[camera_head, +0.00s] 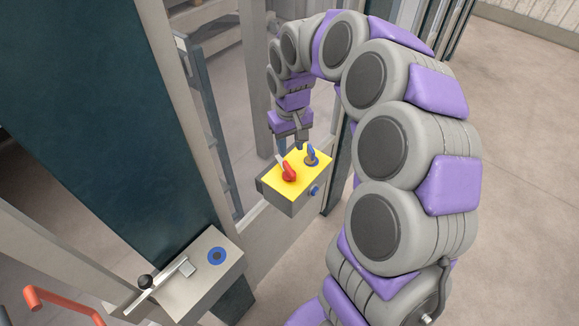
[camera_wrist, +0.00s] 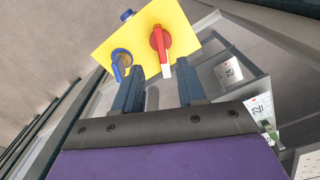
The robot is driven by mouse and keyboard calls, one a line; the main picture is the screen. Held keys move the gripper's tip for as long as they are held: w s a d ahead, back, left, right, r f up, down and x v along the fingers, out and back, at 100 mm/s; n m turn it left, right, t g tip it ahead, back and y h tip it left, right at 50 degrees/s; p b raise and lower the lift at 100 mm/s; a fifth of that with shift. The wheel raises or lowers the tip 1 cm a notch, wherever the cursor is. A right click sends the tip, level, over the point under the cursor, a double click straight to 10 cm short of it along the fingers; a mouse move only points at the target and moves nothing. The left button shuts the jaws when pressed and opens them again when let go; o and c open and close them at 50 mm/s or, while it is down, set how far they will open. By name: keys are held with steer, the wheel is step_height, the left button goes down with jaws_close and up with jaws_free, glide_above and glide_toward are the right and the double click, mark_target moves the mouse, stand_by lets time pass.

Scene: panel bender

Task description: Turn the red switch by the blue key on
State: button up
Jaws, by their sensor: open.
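The red switch (camera_head: 289,173) sits on the yellow top face (camera_head: 296,163) of a grey box. The blue key (camera_head: 311,154) is beside it, to its right. In the wrist view the red switch (camera_wrist: 161,42) is right of the blue key (camera_wrist: 121,62); its light tip points toward my gripper. My gripper (camera_head: 291,143) is just above the box's far edge and points down at it. In the wrist view its two fingers (camera_wrist: 158,75) are apart with nothing held. The left finger is close to the blue key, the right one near the red switch's tip; contact cannot be told.
A blue button (camera_head: 315,190) is on the box's side. A second grey box (camera_head: 205,278) with a blue ring and a black-knobbed lever (camera_head: 146,283) is at the lower left. Dark posts and metal frames stand behind. Open floor (camera_head: 520,180) lies to the right.

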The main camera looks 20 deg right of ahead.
mark_target(290, 170)
step_height(290, 170, down, 10)
steer(key=shift+r+b, duration=0.25)
steer(key=shift+b, duration=0.1)
jaws_close()
stand_by(0.3)
stand_by(0.3)
